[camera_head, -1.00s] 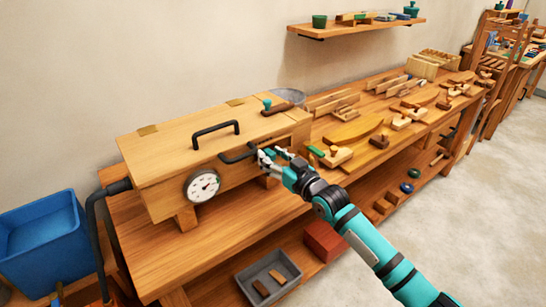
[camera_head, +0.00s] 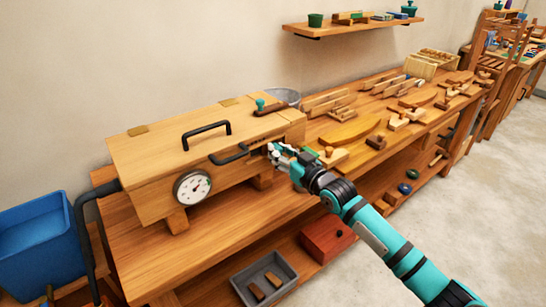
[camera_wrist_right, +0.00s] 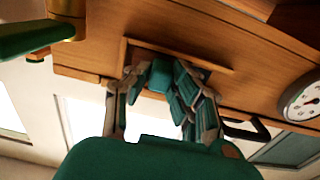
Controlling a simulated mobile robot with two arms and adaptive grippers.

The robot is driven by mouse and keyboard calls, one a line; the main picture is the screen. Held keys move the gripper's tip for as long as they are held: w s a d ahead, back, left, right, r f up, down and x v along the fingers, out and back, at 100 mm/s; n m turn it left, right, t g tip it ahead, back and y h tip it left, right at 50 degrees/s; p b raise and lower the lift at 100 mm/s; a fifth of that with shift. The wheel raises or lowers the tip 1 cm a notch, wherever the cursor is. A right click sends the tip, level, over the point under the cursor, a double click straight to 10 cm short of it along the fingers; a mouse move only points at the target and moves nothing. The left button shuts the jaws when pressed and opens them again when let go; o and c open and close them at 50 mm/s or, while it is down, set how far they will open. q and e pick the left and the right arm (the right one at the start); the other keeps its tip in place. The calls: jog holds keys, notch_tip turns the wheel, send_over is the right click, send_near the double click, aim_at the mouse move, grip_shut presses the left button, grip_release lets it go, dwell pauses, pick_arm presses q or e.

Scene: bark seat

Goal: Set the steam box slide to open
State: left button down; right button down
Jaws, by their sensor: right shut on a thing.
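The steam box (camera_head: 190,140) is a long wooden box on the bench at the left, with a round gauge (camera_head: 192,187) on its front. My right gripper (camera_head: 272,152) is at the right end of the box's front, just right of the black front handle (camera_head: 230,156). In the right wrist view, my right gripper (camera_wrist_right: 165,85) is closed around a small teal piece (camera_wrist_right: 160,75), apparently the slide's knob, against the front below a wooden rail (camera_wrist_right: 180,50). The fingers hide much of the slide, and its exact position cannot be told. My left gripper is not in view.
A second black handle (camera_head: 206,133) stands on the lid. A dark hose (camera_head: 84,235) runs down at the left, beside a blue bin (camera_head: 40,240). Wooden tools and a yellow curved piece (camera_head: 350,132) lie right of the box. The lower shelf holds a grey tray (camera_head: 240,283).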

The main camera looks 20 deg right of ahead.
jog(key=shift+w+d+r, duration=0.1)
jog(key=shift+d, duration=0.25)
jog(key=c, duration=1.6)
grip_release()
jog(key=shift+a, duration=0.1)
jog(key=o, duration=0.4)
jog(key=shift+d, duration=0.3)
jog(key=shift+o, duration=0.2)
jog(key=shift+a, duration=0.15)
jog(key=shift+s, duration=0.25)
jog(key=v, duration=1.1)
jog(key=shift+s+d, duration=0.25)
